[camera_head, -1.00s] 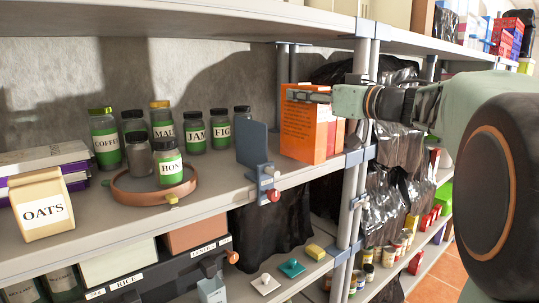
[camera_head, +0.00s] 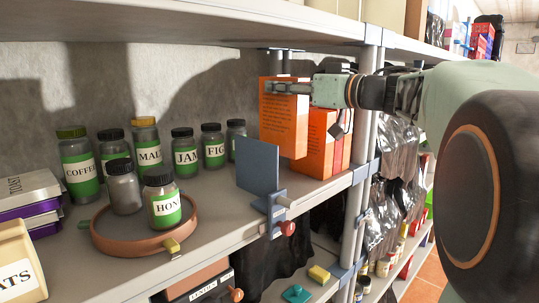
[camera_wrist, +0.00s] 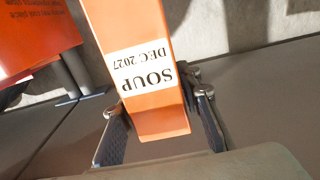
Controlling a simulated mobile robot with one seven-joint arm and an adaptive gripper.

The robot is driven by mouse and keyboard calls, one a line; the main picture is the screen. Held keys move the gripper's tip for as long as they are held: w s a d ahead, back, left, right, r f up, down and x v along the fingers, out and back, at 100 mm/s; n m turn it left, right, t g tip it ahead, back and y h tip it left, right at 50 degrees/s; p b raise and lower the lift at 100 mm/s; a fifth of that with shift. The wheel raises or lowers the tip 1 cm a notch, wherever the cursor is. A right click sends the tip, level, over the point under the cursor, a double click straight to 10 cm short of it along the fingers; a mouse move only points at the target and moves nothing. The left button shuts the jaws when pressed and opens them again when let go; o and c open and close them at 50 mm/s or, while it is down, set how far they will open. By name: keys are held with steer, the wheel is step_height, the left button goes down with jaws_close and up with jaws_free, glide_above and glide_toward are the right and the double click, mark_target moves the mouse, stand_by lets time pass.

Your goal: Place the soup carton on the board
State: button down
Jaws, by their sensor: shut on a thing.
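The soup carton (camera_head: 283,125) is a tall orange box with dense small print on its side. In the wrist view the carton (camera_wrist: 140,85) shows a white label reading SOUP DEC 2027, upside down. My gripper (camera_head: 286,88) is shut on its upper part, with a finger on each side in the wrist view. The carton is upright and appears held just above the shelf, left of and partly in front of a second orange carton (camera_head: 322,145). I cannot tell which thing is the board; an upright blue-grey panel (camera_head: 257,165) stands left of the carton at the shelf edge.
Several lidded jars stand at the back left, including FIG (camera_head: 213,148). A round terracotta tray (camera_head: 115,243) bears the honey jar (camera_head: 163,200) and a grey jar. A metal post (camera_head: 362,150) is close right of the cartons. An upper shelf (camera_head: 200,28) hangs overhead.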

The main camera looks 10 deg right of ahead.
mark_target(285, 122)
step_height(285, 122, down, 8)
steer(key=shift+f+b, duration=0.1)
steer(key=shift+b, duration=0.2)
steer(key=c, duration=1.4)
jaws_free()
steer(key=shift+f, duration=0.15)
steer(key=shift+s+d, duration=0.1)
steer(key=shift+s, duration=0.05)
steer(key=b+v, duration=0.1)
steer(key=v, duration=1)
steer(key=shift+s+d+b, duration=0.2)
steer(key=shift+s+b, duration=0.15)
